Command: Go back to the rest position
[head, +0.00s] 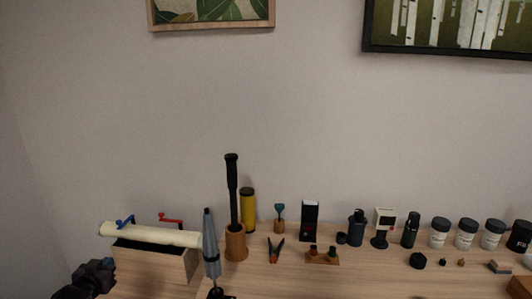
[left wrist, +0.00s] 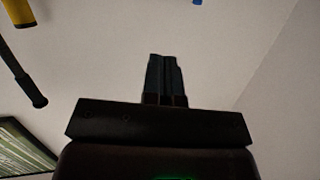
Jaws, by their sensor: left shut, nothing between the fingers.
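My left gripper (head: 104,265) is a dark shape at the lower left of the head view, in front of the left end of the wooden block with the cream roll. In the left wrist view its two dark fingers (left wrist: 166,75) are pressed together with nothing between them. The fingers stand against bare wall, clear of any object. My right gripper is in neither view.
A wooden table (head: 340,280) runs along the wall. A cream roll (head: 160,236) with blue and red clamps lies nearest my left gripper. A grey pointed tool (head: 210,245), wooden cup (head: 236,245) and yellow cylinder (head: 248,210) stand beyond. Several jars (head: 466,234) stand right.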

